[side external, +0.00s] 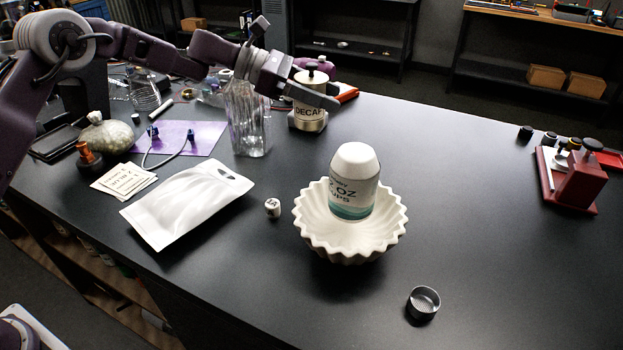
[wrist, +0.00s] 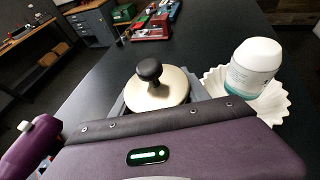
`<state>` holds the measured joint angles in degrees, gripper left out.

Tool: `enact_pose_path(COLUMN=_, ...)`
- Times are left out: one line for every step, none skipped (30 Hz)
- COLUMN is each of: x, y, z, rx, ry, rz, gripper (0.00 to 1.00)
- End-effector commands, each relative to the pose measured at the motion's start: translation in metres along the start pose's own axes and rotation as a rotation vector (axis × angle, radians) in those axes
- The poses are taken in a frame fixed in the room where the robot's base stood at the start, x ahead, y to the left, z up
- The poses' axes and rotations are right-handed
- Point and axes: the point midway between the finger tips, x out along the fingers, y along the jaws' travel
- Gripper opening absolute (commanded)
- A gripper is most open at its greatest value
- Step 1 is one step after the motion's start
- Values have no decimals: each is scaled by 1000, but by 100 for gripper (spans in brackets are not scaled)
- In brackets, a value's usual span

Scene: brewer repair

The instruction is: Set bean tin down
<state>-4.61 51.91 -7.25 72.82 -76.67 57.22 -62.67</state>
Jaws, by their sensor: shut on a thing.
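The bean tin (side external: 309,117) is a cream and metal cylinder marked DECAF, with a lid and a black knob. It stands upright at the back middle of the table in the side view. My gripper (side external: 318,98) reaches it from the left and is shut around its upper body. In the wrist view, the tin's pale lid and black knob (wrist: 158,92) show between the fingers of my gripper (wrist: 152,100). The tin's base looks at or very near the tabletop; I cannot tell whether it touches. Its lower body is hidden in the wrist view.
A clear glass jar (side external: 248,125) stands just left of the tin. A white fluted bowl (side external: 350,243) holding a white-topped cup container (side external: 355,165) is in front. A red device (side external: 575,178) is far right. The tabletop (side external: 460,165) right of the tin is clear.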

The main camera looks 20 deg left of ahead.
Motion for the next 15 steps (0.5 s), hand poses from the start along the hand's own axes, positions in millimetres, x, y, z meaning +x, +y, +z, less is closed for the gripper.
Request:
enact_pose_path(x=1, y=4, z=1, rx=-2, ry=-1, rz=7, gripper=0)
enact_pose_path(x=2, y=6, z=2, rx=-4, ry=-1, rz=12, gripper=0)
enact_pose_path(x=3, y=9, z=3, rx=-5, ry=-2, rz=18, gripper=0)
enact_pose_path(x=4, y=10, z=0, rx=-9, ry=-1, rz=18, gripper=0)
enact_pose_path(x=6, y=9, z=-4, rx=-10, ry=-1, rz=17, gripper=0)
enact_pose_path(x=8, y=9, z=-9, rx=-11, ry=-1, rz=17, gripper=0)
enact_pose_path(x=9, y=9, z=-12, rx=-11, ry=-1, rz=17, gripper=0)
enact_pose_path(x=10, y=9, z=-15, rx=-11, ry=0, rz=17, gripper=0)
enact_pose_path(x=11, y=9, z=-18, rx=-9, ry=0, rz=17, gripper=0)
enact_pose_path(x=12, y=9, z=-20, rx=-9, ry=0, rz=18, gripper=0)
enact_pose_path(x=14, y=9, z=-24, rx=-10, ry=0, rz=18, gripper=0)
enact_pose_path(x=17, y=9, z=-31, rx=-11, ry=0, rz=17, gripper=0)
enact_pose_path(x=18, y=8, z=-34, rx=-11, ry=0, rz=16, gripper=0)
enact_pose_path(x=19, y=8, z=-37, rx=-9, ry=0, rz=16, gripper=0)
enact_pose_path(x=20, y=9, z=-40, rx=-9, ry=-1, rz=17, gripper=0)
